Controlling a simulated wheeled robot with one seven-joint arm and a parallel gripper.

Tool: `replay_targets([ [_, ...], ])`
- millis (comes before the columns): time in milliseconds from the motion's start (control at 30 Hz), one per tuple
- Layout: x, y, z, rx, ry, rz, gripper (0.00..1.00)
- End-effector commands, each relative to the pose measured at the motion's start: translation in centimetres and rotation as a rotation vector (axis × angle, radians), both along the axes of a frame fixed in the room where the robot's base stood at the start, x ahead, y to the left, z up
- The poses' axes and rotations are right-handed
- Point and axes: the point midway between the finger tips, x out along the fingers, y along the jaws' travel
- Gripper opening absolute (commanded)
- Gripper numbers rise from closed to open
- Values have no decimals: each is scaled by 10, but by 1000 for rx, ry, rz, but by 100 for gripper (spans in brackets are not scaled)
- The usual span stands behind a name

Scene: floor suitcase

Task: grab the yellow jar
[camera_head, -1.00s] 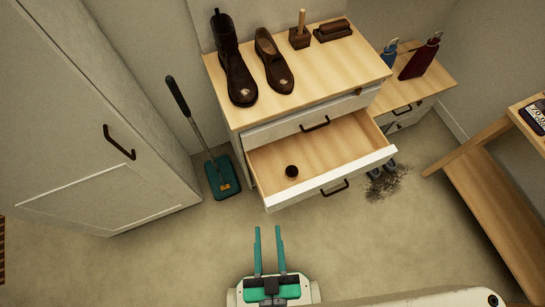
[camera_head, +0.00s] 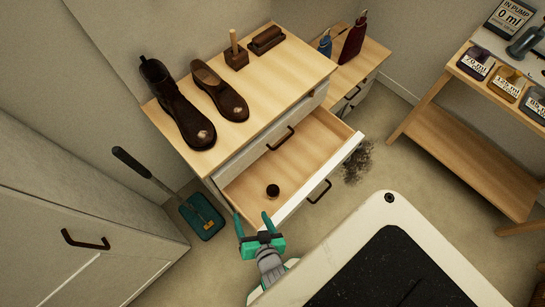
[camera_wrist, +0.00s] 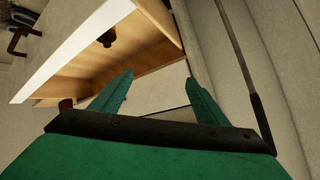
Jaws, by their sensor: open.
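A yellow-amber jar (camera_head: 507,84) with a dark label stands on the light wood table (camera_head: 461,75) at the right of the head view. It stands between a purple jar (camera_head: 475,63) and a blue jar (camera_head: 534,104). My gripper (camera_head: 252,222) is open and empty, in front of the open drawer and far to the left of the yellow jar. In the wrist view its two teal fingers (camera_wrist: 160,80) are spread with nothing between them. The yellow jar does not show in the wrist view.
Shoes (camera_head: 178,105) stand on the dresser top. A display (camera_head: 508,18) and a grey device (camera_head: 527,42) stand behind the jars. Dark dirt (camera_head: 357,162) lies on the floor between dresser and table.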

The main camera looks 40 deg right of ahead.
Motion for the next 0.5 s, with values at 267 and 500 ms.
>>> replay_targets([
  [267, 41, -76, -66, 266, 153, -393, 68],
  [500, 58, -117, -98, 464, 274, -678, 68],
])
